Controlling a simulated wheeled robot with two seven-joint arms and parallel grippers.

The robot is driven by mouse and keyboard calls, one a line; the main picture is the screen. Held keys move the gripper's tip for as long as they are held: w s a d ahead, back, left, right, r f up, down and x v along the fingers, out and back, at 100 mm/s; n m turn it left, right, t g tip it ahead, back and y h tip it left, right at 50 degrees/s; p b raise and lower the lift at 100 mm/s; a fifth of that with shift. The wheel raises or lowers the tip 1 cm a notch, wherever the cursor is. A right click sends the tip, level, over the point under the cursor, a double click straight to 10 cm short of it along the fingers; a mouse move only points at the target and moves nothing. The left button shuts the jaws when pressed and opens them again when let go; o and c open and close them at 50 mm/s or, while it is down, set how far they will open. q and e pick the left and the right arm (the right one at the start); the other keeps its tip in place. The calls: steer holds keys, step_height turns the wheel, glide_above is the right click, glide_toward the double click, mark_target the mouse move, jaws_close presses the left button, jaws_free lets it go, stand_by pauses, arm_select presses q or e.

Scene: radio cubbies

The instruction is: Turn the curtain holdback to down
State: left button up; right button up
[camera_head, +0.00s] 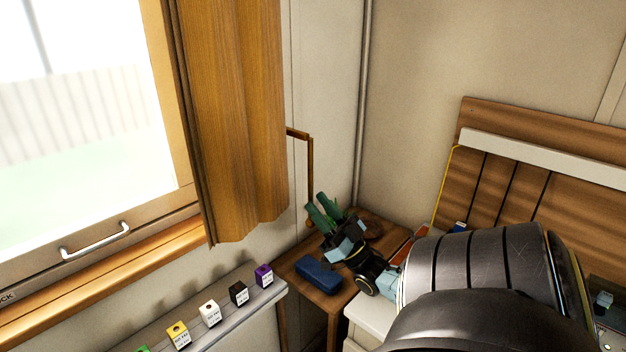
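The curtain holdback (310,165) is a thin brown bar on the wall just right of the wooden-brown curtain (235,120). It runs out from behind the curtain edge, bends, and its long part hangs down along the wall. My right gripper (322,211) is at the lower end of this long part, pointing up and left, with two green fingers slightly apart. I see nothing held between them. Whether a finger touches the bar is hard to tell. My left gripper is not in view.
A wooden corner table (325,299) with a blue case (317,274) is below the gripper. A grey ledge (246,303) holds several small coloured boxes. A window with a handle (95,241) is at left. A slatted wooden headboard (510,180) is at right.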

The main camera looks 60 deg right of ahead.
steer(key=v, duration=0.4)
stand_by(0.5)
